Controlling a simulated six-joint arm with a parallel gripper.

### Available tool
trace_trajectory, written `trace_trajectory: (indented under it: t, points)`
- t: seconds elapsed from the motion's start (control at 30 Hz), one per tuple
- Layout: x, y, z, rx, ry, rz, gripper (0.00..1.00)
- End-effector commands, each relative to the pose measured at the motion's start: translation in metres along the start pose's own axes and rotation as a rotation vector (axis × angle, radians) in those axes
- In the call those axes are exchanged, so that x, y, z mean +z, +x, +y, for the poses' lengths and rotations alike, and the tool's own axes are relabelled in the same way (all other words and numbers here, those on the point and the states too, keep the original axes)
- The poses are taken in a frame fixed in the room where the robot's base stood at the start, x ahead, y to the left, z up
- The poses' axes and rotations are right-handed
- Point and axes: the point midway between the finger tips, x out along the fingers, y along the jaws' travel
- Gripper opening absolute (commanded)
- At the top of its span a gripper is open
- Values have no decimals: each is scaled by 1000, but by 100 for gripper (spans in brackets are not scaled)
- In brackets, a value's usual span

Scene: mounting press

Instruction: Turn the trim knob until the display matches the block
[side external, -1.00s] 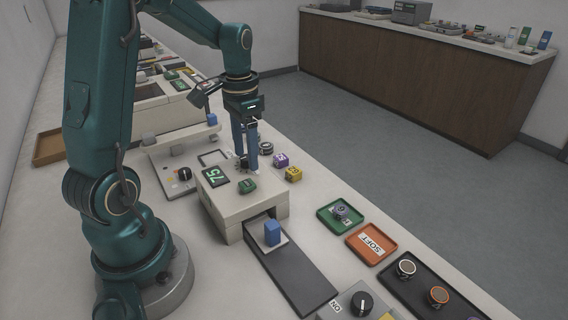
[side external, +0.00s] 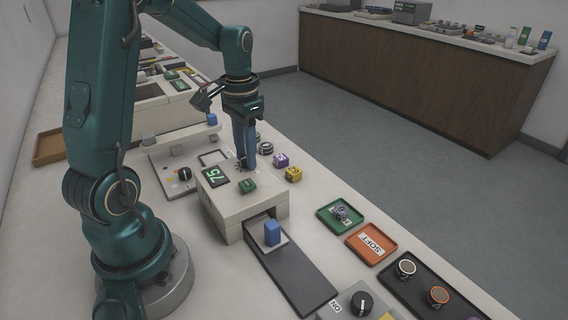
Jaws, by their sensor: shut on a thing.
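The pale press box (side external: 258,209) stands on the bench, with a dark display (side external: 215,176) on its top. The display's green digits look like 75. A small green block (side external: 248,185) sits on the box top, right of the display; its marking is too small to read. A dial scale shows around the fingertips.
A purple block (side external: 281,160) and a yellow block (side external: 293,174) lie right of the box. A blue block (side external: 272,232) stands at the front opening on a dark slide (side external: 296,277). Green (side external: 326,224) and orange (side external: 361,250) trays lie to the right.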

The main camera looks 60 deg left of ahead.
Motion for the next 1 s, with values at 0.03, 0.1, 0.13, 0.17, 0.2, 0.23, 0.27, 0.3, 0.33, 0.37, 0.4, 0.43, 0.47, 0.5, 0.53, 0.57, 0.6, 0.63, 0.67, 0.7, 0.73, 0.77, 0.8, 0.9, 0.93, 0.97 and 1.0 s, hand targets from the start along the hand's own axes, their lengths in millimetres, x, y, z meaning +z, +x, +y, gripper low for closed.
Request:
trace_trajectory:
  t: [0.03, 0.1, 0.13, 0.17, 0.2, 0.23, 0.27, 0.3, 0.33, 0.37, 0.4, 0.43, 0.47, 0.5, 0.53, 0.57, 0.6, 0.63, 0.67, 0.7, 0.73, 0.77, 0.8, 0.9, 0.93, 0.97, 1.0]
  points:
    - [0, 0, 0, -2, -31, 0, 0]
    - [0, -1, 0, -2, -85, 0, 0]
    - [0, -1, 0, -2, -110, 0, 0]
    - [0, -1, 0, -2, -136, 0, 0]
    - [0, -1, 0, -2, -173, 0, 0]
    - [0, -1, 0, -2, -201, 0, 0]
    - [0, -1, 0, -2, -230, 0, 0]
    - [0, -1, 0, -2, -268, 0, 0]
    - [0, -1, 0, -2, -297, 0, 0]
    - [0, -1, 0, -2, -325, 0, 0]
    - [0, -1, 0, -2, -363, 0, 0]
    - [0, -1, 0, -2, -392, 0, 0]
    - [0, -1, 0, -2, -420, 0, 0]
    - [0, -1, 0, -2, -458, 0, 0]
    - [0, -1, 0, -2, -486, 0, 0]
    - [0, -1, 0, -2, -513, 0, 0]
    - [0, -1, 0, -1, -549, 0, 0]
    - [0, -1, 0, -1, -575, 0, 0]
    - [0, -1, 0, -1, -601, 0, 0]
    - [0, -1, 0, -1, -634, 0, 0]
    - [0, -1, 0, -1, -659, 0, 0]
    - [0, -1, 0, -1, -682, 0, 0]
    - [0, -1, 0, -1, -711, 0, 0]
    - [0, -1, 0, -1, -777, 0, 0]
    - [0, -1, 0, -1, -793, 0, 0]
    - [0, -1, 0, -1, -811, 0, 0]
    - [0, -1, 0, -1, -830, 0, 0]
